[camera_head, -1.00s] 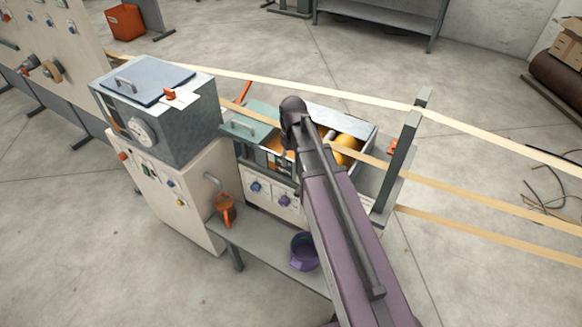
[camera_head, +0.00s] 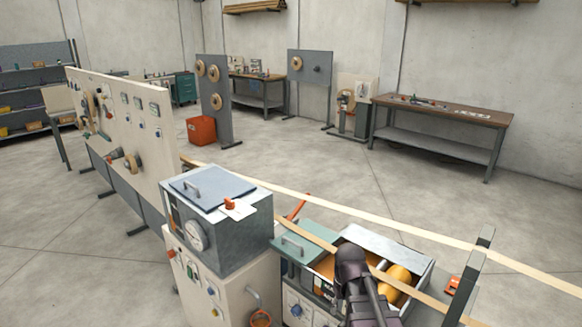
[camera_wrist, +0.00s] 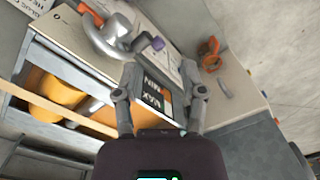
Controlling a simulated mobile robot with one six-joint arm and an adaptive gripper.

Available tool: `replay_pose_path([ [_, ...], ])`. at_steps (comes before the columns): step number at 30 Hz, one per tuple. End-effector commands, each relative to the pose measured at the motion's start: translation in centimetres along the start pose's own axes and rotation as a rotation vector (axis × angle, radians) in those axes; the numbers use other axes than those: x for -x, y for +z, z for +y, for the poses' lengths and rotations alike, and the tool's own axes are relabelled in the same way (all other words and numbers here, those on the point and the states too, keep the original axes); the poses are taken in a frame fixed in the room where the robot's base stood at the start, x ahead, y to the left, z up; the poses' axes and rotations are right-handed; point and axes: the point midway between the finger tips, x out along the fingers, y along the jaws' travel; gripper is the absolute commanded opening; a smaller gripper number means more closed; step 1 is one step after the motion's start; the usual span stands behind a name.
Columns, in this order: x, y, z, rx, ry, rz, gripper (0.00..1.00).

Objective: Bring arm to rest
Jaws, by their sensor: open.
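My gripper shows in the wrist view (camera_wrist: 160,100) with its two fingers apart and nothing between them. Beyond the fingers is a panel with a "MIN/MAX" label (camera_wrist: 158,95) on the front of the machine. In the head view my arm (camera_head: 358,290) rises from the bottom edge in front of the open box with orange rollers (camera_head: 398,280). My gripper's fingers are hidden in the head view.
A grey tank with a dial (camera_head: 225,225) stands left of the roller box. An orange funnel-like cup (camera_head: 261,319) sits low in front. Open floor lies behind, before a workbench (camera_head: 445,112).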

Motion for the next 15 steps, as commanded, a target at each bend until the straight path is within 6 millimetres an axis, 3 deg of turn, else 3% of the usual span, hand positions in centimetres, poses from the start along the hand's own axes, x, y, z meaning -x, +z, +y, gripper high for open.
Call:
replay_pose_path([
  [1,-0.1,1.9,-0.3,-0.029,0.006,0.006,0.53],
  [6,-0.1,4.3,-0.8,-0.107,0.021,0.018,0.53],
  [15,-0.1,4.3,-0.8,-0.122,0.023,0.021,0.53],
])
